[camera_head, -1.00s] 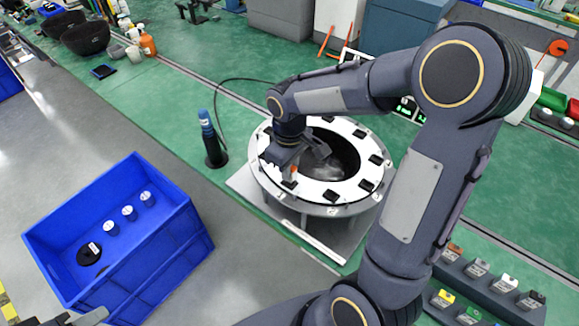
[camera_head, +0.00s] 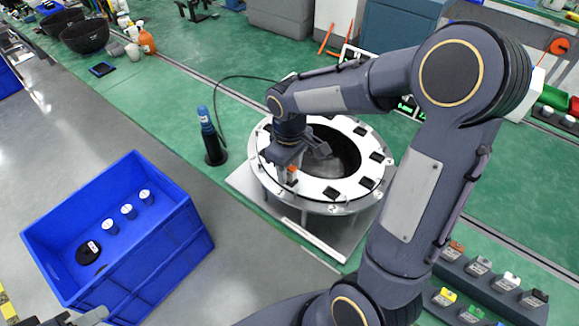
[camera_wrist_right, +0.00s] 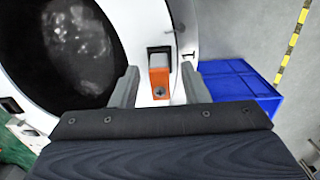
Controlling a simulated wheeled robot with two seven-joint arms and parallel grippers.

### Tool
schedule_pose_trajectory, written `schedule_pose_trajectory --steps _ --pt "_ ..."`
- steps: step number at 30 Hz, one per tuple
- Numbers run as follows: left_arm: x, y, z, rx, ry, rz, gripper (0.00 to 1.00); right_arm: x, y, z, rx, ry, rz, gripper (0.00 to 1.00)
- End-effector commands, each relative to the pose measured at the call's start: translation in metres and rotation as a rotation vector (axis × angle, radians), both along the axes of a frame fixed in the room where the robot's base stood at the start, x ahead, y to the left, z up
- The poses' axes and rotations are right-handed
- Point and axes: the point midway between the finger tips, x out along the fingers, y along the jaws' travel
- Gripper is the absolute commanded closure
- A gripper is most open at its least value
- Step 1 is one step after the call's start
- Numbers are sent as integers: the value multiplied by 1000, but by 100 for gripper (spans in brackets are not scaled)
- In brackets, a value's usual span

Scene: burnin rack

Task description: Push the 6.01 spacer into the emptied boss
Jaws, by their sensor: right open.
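The white-topped ring (camera_head: 331,196) stands on a low base, with dark bosses around its rim and a dark opening. My right gripper (camera_head: 291,168) is over the ring's near left side. In the right wrist view its open fingers (camera_wrist_right: 158,86) stand on either side of an orange block with a grey end (camera_wrist_right: 158,76), with gaps on both sides. The block is at a dark-edged boss (camera_wrist_right: 160,52) beside a printed mark; its seating depth is unclear. I cannot read 6.01 on it. A grey part of my left gripper (camera_head: 86,317) shows at the bottom left; its fingers are unclear.
A blue crate (camera_head: 150,245) at the left holds several white-topped cylinders and a black disc. A blue-handled tool (camera_head: 207,125) stands in a black holder left of the ring. A rack of colour-labelled blocks (camera_head: 480,290) is at the lower right.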

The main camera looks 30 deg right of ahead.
Motion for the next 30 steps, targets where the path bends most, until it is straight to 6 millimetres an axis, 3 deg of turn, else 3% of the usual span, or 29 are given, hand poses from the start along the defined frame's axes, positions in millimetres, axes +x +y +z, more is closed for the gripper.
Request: schedule_pose_trajectory --steps 13,25,30 --pt "0 0 -5 0 0 0 59 1 0 66 0 -5 0 59" --pt "0 0 -5 0 0 0 59 0 0 76 0 -1 1 59" --pt "0 0 5 0 0 0 59 1 0 96 1 -4 71 80"
